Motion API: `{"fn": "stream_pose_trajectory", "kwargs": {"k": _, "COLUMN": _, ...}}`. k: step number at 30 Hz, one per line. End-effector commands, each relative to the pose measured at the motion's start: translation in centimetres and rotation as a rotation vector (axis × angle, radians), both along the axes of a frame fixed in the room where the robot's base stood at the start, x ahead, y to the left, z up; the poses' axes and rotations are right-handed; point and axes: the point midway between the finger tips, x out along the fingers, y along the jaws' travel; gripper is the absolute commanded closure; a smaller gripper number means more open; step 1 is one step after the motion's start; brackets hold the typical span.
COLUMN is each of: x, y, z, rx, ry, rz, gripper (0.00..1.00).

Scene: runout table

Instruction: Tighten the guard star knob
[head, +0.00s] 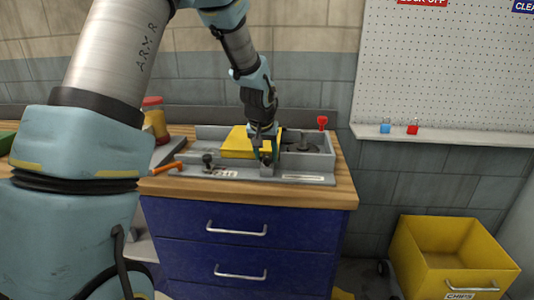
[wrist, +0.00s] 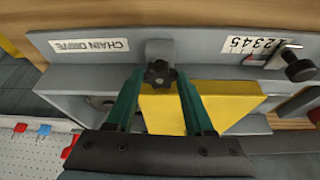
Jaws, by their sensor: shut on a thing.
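The black star knob (wrist: 160,73) sits on a grey bracket at the edge of the grey machine housing (wrist: 200,45), beside the yellow guard (wrist: 215,105). My gripper (wrist: 160,78) has its two green fingers on either side of the knob and is shut on it. In the head view my gripper (head: 265,153) reaches down to the front of the machine, and the yellow guard (head: 238,143) lies just left of it. The fingers and wrist hide much of the knob there.
A second black knob (wrist: 300,66) stands by a numbered scale. An orange handle (head: 166,168) sticks out at the left of the wooden bench top (head: 200,187). A red knob (head: 322,121) stands at the back right. A yellow bin (head: 455,260) is on the floor at right.

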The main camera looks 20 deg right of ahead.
Motion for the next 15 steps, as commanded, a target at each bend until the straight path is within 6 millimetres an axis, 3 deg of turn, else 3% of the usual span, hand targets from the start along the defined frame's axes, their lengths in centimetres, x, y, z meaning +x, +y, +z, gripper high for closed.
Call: {"fn": "stream_pose_trajectory", "kwargs": {"k": 15, "x": 0.18, "y": 0.22, "z": 0.07, "rx": 0.000, "ry": 0.000, "rz": -0.200, "gripper": 1.00}}
